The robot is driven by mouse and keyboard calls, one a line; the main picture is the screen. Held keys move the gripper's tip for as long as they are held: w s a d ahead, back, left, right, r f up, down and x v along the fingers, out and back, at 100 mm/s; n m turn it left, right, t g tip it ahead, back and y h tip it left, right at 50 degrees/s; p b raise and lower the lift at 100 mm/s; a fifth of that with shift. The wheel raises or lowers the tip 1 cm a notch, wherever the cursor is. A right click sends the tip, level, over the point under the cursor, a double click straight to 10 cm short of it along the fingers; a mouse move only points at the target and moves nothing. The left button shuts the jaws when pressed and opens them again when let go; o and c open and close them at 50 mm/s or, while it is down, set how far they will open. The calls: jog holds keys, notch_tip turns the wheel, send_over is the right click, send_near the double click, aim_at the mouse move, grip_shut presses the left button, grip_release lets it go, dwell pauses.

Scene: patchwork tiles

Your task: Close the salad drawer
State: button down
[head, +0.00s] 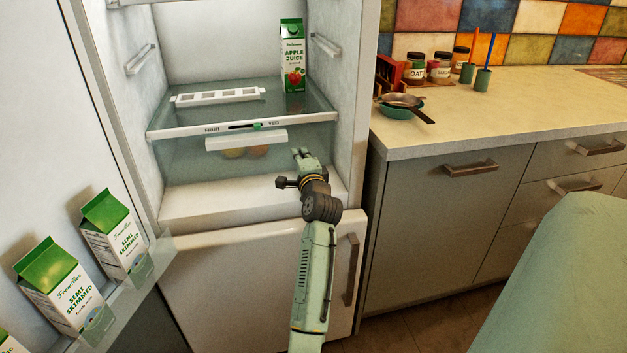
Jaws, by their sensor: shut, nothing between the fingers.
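The salad drawer (185,158) is a clear, greenish bin low in the open fridge, below the glass shelf. Its white handle (246,139) sits just under the shelf's white front strip marked FRUIT and VEG. Round brownish items (257,151) show through the drawer front. From this angle I cannot tell how far the drawer stands out. My gripper (301,154) is shut and empty, to the right of the handle and in front of the drawer's right part. I cannot tell whether it touches the drawer; it hides part of the front.
An apple juice carton (292,60) and a white egg tray (218,95) stand on the shelf above. The open fridge door at left holds milk cartons (58,285). At right is a counter (510,105) with a pan (402,101) and jars (439,67).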

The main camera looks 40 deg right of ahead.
jog(key=b+v, duration=0.2)
jog(key=v, duration=0.8)
jog(key=shift+s+a+f, duration=0.15)
jog(key=shift+a+f, duration=0.05)
